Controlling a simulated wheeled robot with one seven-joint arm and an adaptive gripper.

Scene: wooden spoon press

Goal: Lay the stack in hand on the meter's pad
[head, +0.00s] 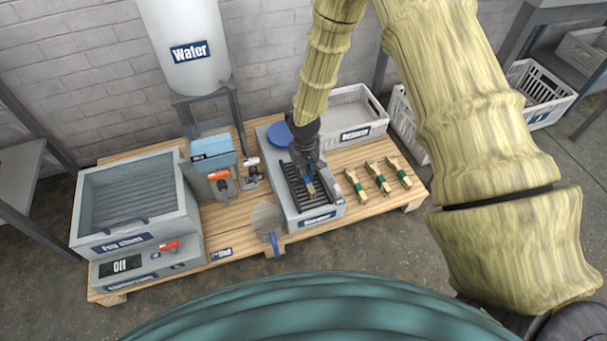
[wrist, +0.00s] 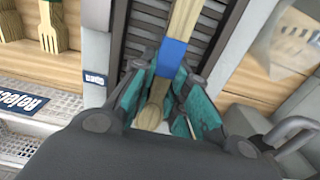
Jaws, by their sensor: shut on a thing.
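My gripper (head: 308,176) points down over the meter (head: 322,216), a grey box with a dark ribbed pad (head: 322,199) on top. It is shut on a stack (head: 310,188) of pale wooden pieces with a blue band. In the wrist view, the teal-lined fingers (wrist: 170,85) close around the stack near its blue band (wrist: 172,57). A rounded wooden end shows between the fingers, and the other end runs over the ribbed pad (wrist: 150,22).
Several green-banded wooden bundles (head: 378,178) lie right of the meter. A white crate (head: 372,117) stands behind them. A blue disc (head: 280,135) is at the meter's back, and a grey disc with a blue handle (head: 267,222) is at its left. Valves (head: 220,180) and a glass-topped chest (head: 135,205) stand further left.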

